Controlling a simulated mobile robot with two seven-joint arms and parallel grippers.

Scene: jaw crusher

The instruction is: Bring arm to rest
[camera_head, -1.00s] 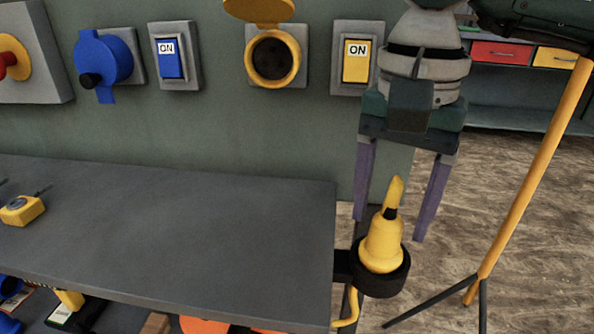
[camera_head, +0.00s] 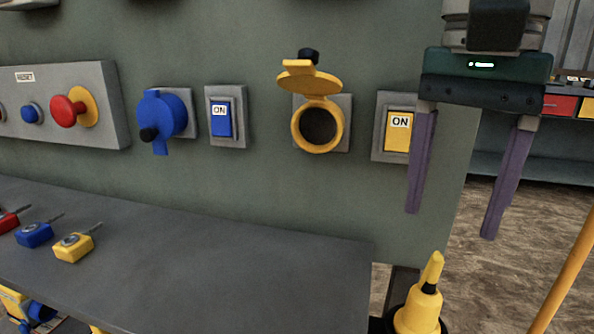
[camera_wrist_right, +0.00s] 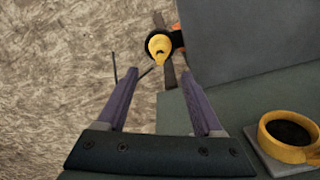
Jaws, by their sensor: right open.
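My right gripper (camera_head: 455,222) hangs at the upper right of the head view, with its two purple fingers apart and nothing between them. It is in front of the panel's right edge, beside the yellow ON switch (camera_head: 398,131). In the right wrist view the open fingers (camera_wrist_right: 168,92) point towards the floor and a yellow plug (camera_wrist_right: 159,46). That plug (camera_head: 420,305) sits upright in a dark holder at the shelf's right end, below the gripper and apart from it. My left gripper is not in view.
The yellow socket (camera_head: 318,126) has its lid up. A blue socket (camera_head: 164,116), a blue ON switch (camera_head: 222,119) and a red button (camera_head: 66,110) are on the panel. Small padlock-like tags (camera_head: 75,246) lie on the grey shelf (camera_head: 250,270). A yellow pole (camera_head: 568,275) stands at right.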

